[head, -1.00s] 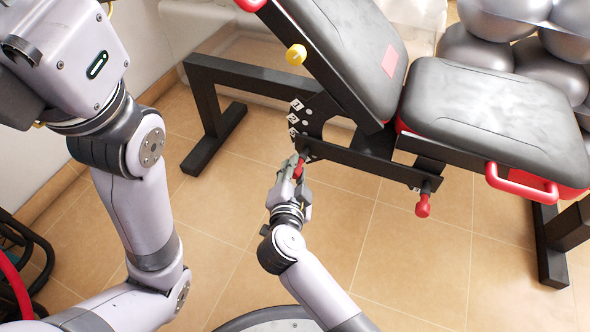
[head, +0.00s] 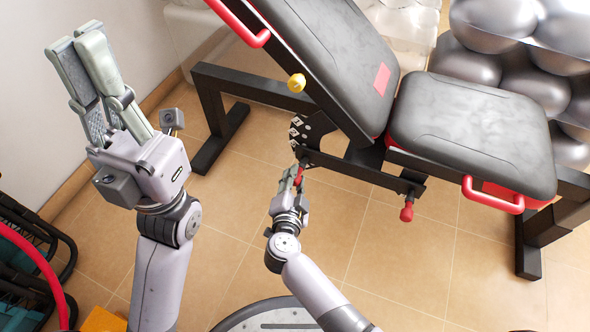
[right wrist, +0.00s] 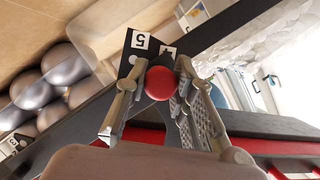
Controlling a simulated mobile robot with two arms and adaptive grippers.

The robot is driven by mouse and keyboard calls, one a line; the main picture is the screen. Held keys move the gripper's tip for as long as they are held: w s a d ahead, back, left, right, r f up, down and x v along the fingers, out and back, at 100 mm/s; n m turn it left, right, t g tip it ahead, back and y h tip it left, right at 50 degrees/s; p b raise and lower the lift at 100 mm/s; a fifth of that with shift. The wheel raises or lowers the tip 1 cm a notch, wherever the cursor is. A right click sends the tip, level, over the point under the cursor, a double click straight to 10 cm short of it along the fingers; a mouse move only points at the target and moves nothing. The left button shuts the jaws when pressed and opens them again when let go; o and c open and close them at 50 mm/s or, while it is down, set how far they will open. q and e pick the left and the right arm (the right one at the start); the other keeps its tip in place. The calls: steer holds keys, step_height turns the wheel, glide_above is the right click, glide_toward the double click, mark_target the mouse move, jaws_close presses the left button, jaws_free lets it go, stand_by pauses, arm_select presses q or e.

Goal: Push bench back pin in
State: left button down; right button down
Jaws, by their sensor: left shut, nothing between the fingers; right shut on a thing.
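The weight bench has a tilted black back pad (head: 335,60) and a flatter seat pad (head: 470,130). Its back pin, a red knob (head: 299,176), sits at the black numbered plate (head: 312,130) below the back pad. My right gripper (head: 292,176) is shut on this knob. In the right wrist view, the round red knob (right wrist: 159,83) is between the fingers, with the plate marked 5 and 4 (right wrist: 140,45) behind it. How deep the pin sits is hidden. My left gripper (head: 80,45) is shut, empty and raised at the upper left, away from the bench.
A second red knob (head: 407,212) hangs under the seat, and a yellow knob (head: 297,83) is on the back pad's side. Silver balls (head: 500,30) are stacked at the upper right. Dark racks (head: 30,260) stand at the lower left. The tiled floor before the bench is clear.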

steer(key=shift+s+a+r+p, duration=0.15)
steer(key=shift+s+p, duration=0.1)
steer(key=shift+p, duration=0.45)
steer(key=c, duration=1.3)
jaws_free()
steer(key=shift+s, duration=0.15)
steer(key=shift+c, duration=0.2)
steer(key=shift+s, duration=0.1)
steer(key=v, duration=1.1)
steer(key=shift+s, duration=0.4)
